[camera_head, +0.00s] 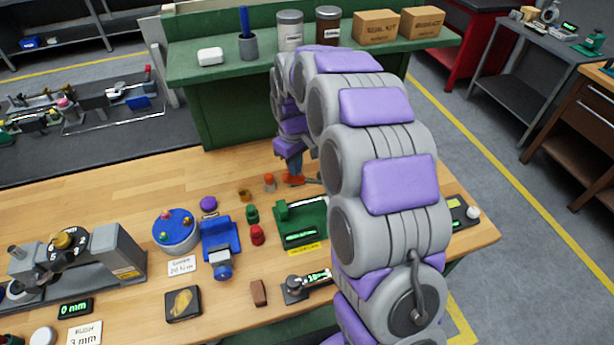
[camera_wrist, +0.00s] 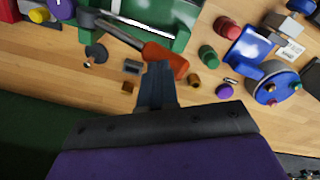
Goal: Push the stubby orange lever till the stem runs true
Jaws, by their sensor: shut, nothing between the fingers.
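The stubby orange lever (camera_wrist: 165,59) has a grey shaft (camera_wrist: 120,34) running up and left to the green valve actuator (camera_wrist: 165,14) in the wrist view. In the head view the orange lever (camera_head: 292,180) shows just below my gripper (camera_head: 294,168), behind the green actuator body (camera_head: 300,224), which is partly hidden by my arm. My gripper (camera_wrist: 158,68) is shut and empty, its dark fingertips at the lever's near edge. I cannot tell whether they touch it. The stem cannot be made out clearly.
A blue vise (camera_head: 221,240), a blue round base (camera_head: 176,232), a purple knob (camera_head: 208,204) and red (camera_head: 257,235) and green (camera_head: 252,214) cylinders stand left of the actuator. A green shelf (camera_head: 225,65) with boxes and jars rises behind. Bare wood lies at the back left.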

